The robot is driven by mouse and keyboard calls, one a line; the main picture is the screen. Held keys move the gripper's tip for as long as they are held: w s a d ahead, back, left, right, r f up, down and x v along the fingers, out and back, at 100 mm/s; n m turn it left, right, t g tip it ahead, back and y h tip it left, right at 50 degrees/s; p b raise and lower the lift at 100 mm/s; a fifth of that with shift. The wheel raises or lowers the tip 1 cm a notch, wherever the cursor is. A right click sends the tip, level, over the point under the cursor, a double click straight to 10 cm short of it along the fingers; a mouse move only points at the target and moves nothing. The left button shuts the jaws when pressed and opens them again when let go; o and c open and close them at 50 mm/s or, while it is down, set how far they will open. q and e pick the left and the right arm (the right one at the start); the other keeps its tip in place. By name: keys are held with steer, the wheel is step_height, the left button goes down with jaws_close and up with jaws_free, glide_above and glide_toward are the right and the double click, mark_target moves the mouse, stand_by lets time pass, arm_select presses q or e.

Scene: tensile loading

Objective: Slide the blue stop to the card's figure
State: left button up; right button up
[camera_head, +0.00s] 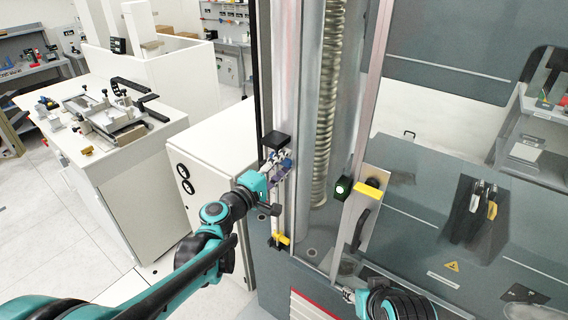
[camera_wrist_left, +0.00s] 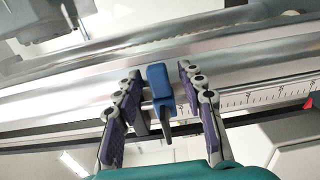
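The blue stop (camera_wrist_left: 160,82) sits on a rail with a ruled scale (camera_wrist_left: 255,98) in the left wrist view. My left gripper (camera_wrist_left: 160,76) is open around it, one purple-padded finger on each side, with a gap visible at each side. In the head view my left gripper (camera_head: 279,163) is at the left upright of the testing machine and mostly hides the stop. A red mark (camera_wrist_left: 308,104) shows near the scale's right end in the left wrist view. My right gripper (camera_head: 348,294) is low at the front, and its finger state is unclear. No card can be made out.
A black block (camera_head: 276,140) is on the upright just above my left gripper, and a yellow part (camera_head: 282,240) is below it. A lead screw (camera_head: 331,100) stands to the right. A green-lit button (camera_head: 343,188) and a door handle (camera_head: 363,229) are further right.

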arm_select(q)
steer(key=shift+w+d, duration=0.4)
steer(key=shift+r, duration=0.1)
jaws_close()
step_height(320, 180, down, 7)
steer(key=b, duration=0.5)
jaws_free()
